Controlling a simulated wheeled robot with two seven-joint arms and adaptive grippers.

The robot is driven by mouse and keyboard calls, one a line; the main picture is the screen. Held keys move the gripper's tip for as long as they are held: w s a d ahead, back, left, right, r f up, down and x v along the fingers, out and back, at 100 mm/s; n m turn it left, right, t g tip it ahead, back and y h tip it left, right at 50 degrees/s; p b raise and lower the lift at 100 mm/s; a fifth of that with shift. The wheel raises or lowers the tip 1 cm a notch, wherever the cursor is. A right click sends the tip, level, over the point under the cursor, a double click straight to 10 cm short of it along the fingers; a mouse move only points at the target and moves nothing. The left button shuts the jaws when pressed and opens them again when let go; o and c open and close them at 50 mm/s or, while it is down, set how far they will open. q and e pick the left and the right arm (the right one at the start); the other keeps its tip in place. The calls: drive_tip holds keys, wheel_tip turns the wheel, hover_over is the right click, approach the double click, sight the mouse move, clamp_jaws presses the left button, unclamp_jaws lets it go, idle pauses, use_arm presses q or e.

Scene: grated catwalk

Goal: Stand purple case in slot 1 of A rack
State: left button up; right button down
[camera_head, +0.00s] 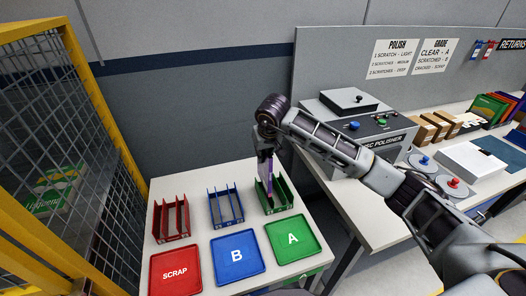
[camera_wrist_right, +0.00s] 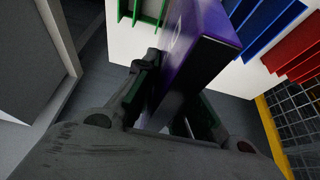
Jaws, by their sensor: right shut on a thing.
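My right gripper (camera_head: 266,150) is shut on the purple case (camera_head: 270,178) and holds it upright, with its lower end at the green A rack (camera_head: 284,203). I cannot tell whether that end is inside a slot or just above it. In the right wrist view, the purple case (camera_wrist_right: 203,42) stands out between the two fingers of the gripper (camera_wrist_right: 172,100), and the green rack (camera_wrist_right: 142,10) shows beside it at the top. The case and gripper hide part of the rack's slots. My left gripper is not in view.
A blue rack (camera_head: 226,207) and a red rack (camera_head: 172,220) stand left of the green one on the white table. SCRAP (camera_head: 176,270), B (camera_head: 238,257) and A (camera_head: 292,240) trays lie in front. A yellow mesh fence (camera_head: 105,120) borders the left; the disc polisher (camera_head: 365,130) stands right.

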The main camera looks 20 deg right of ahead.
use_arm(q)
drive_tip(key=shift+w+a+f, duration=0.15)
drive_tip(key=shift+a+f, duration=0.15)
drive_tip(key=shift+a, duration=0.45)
use_arm(e)
drive_tip(key=shift+f, duration=0.65)
use_arm(q)
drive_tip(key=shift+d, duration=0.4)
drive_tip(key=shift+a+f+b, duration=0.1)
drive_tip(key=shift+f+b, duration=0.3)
drive_tip(key=shift+b, duration=0.2)
idle(0.6)
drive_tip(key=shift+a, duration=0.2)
